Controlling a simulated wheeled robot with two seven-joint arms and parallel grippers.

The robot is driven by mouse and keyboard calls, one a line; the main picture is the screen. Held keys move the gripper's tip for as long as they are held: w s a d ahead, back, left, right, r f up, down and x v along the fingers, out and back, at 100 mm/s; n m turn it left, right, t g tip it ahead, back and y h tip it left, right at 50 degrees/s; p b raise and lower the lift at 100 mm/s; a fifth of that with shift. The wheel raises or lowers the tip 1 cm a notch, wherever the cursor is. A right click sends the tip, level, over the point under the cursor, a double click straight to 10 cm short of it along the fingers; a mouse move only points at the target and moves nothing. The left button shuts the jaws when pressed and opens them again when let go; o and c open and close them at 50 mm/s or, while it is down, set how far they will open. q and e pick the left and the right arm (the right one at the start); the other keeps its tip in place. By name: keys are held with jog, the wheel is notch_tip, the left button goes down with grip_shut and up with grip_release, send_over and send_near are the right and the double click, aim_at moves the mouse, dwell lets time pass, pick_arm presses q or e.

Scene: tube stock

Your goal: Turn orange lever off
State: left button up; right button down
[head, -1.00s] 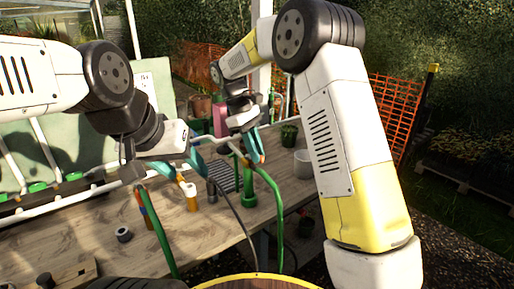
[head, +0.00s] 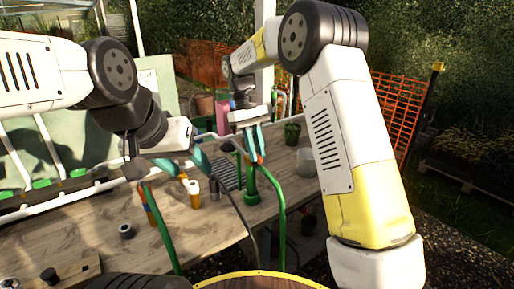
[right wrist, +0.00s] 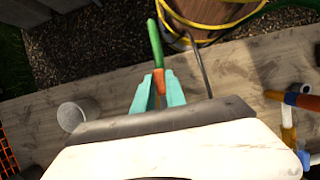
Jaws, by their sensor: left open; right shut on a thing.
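My right gripper (head: 253,146) is over the far part of the bench. In the right wrist view its teal fingers (right wrist: 157,92) are shut on the orange end piece of a green hose (right wrist: 155,42). In the head view that hose (head: 281,210) hangs down past the bench's front edge. My left gripper (head: 184,163) is open above the bench, near a small orange-yellow cylinder (head: 193,196). An orange and blue piece (right wrist: 300,100) shows on pipework at the right of the right wrist view. I cannot tell which orange part is the lever.
White pipes (head: 60,200) run along the bench's back. A grey ring (head: 126,231), a ribbed grey block (head: 225,174) and a green fitting (head: 250,188) stand on the wooden bench (head: 200,232). A light pot (head: 306,163) is at its right end. Another green hose (head: 162,230) hangs at left.

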jog(key=c, duration=1.4)
grip_release()
jog(key=shift+o, duration=0.2)
jog(key=v, duration=0.7)
jog(key=shift+w+a+r, duration=0.1)
jog(key=shift+r, duration=0.3)
